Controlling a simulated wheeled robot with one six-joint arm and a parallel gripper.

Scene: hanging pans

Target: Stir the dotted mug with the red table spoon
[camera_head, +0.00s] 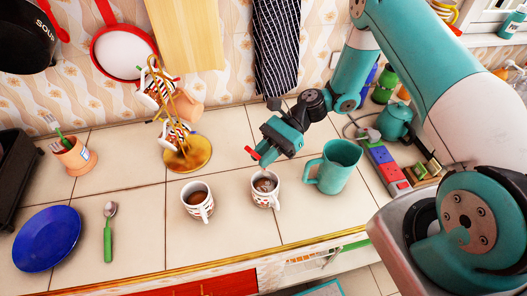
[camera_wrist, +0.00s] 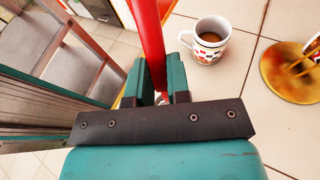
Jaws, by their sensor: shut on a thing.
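My gripper (camera_head: 263,157) is shut on the red table spoon (camera_head: 251,153); its red handle also shows between the fingers (camera_wrist: 160,88) in the wrist view (camera_wrist: 147,40). In the head view the gripper is just above the right white mug (camera_head: 267,199), which has red marks and brown liquid. The spoon's lower end appears to reach into this mug, but it is small and partly hidden. A second white patterned mug (camera_head: 198,209) with brown liquid stands to its left. A mug with coloured spots (camera_wrist: 208,48) shows in the wrist view. I cannot tell which mug is dotted.
A teal pitcher (camera_head: 335,169) stands close right of the right mug. A gold mug stand (camera_head: 190,158) with hanging mugs is behind left. A green-handled spoon (camera_head: 108,235) and a blue plate (camera_head: 47,238) lie left. The tiles between spoon and left mug are clear.

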